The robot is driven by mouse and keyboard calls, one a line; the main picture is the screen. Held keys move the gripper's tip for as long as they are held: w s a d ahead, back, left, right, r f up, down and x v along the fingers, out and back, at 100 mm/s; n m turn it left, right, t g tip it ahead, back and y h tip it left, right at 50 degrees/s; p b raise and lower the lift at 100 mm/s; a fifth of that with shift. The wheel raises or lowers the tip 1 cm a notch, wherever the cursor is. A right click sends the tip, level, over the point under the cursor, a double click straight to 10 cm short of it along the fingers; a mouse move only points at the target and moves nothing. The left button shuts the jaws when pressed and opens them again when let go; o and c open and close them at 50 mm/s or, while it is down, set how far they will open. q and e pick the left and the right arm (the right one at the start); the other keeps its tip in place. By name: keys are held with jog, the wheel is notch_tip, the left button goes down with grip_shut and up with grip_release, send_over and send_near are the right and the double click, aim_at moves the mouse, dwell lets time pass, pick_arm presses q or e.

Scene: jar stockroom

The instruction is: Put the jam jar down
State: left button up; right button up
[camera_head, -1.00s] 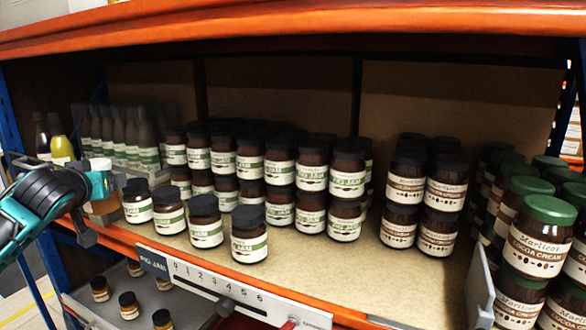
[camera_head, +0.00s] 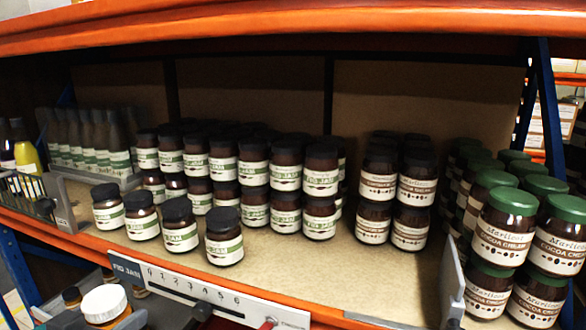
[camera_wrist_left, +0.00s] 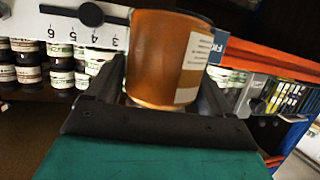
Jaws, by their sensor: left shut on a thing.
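My left gripper (camera_head: 104,316) is at the bottom left of the head view, shut on an amber jar (camera_head: 104,305) with a pale, whitish top. In the left wrist view the amber jar (camera_wrist_left: 165,60) stands between the two dark fingers (camera_wrist_left: 160,95), its white label facing right. The jar is in front of and below the orange shelf edge, apart from the shelf's jars. On the shelf, dark-lidded fig jam jars (camera_head: 224,238) stand in rows, with several single ones along the front. My right gripper is not in view.
A numbered rail with a fig jam tag (camera_head: 190,290) runs along the shelf front. Cocoa cream jars (camera_head: 503,235) are stacked at the right, bottles (camera_head: 90,140) at the left. The board (camera_head: 350,275) is bare at front centre-right. Small jars (camera_head: 72,296) show below.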

pick_arm(q)
jog(key=shift+s+d+f+h, duration=0.1)
jog(key=shift+s+d+h, duration=0.2)
jog(key=shift+s+d, duration=0.6)
jog(key=d+n+y, duration=0.1)
jog(key=d+y, duration=0.1)
jog(key=d, duration=0.6)
jog(key=shift+f+n+y, duration=0.3)
jog(key=shift+n+y, duration=0.1)
jog(key=shift+d, duration=0.15)
dwell(0.4)
